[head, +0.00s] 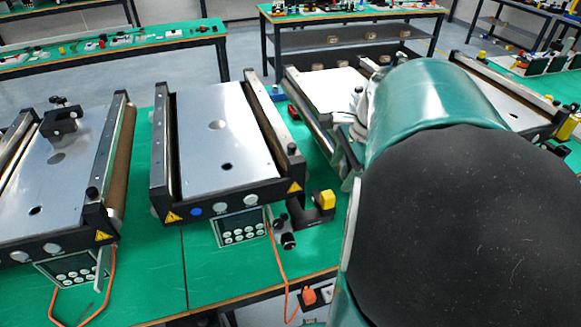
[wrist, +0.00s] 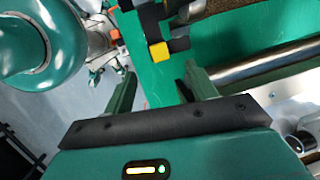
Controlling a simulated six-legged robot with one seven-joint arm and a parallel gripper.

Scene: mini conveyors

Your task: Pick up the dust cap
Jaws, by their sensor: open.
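My gripper (wrist: 160,78) shows in the wrist view with its two green fingers apart and nothing between them. A black bracket with a yellow block (wrist: 159,52) lies on the green table just beyond the fingertips, apart from them as far as I can see. The same yellow block (head: 327,200) shows in the head view, right of the middle conveyor. A small black cylindrical part (head: 288,240) lies near it at the table's front. I cannot tell for sure which thing is the dust cap. In the head view my arm hides the gripper.
The middle mini conveyor (head: 215,150) stands left of the yellow block, with another conveyor (head: 60,165) further left. An orange cable (head: 278,265) hangs over the front edge. A metal roller (wrist: 265,65) lies right of my fingers. Bare green table (head: 150,270) shows at front.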

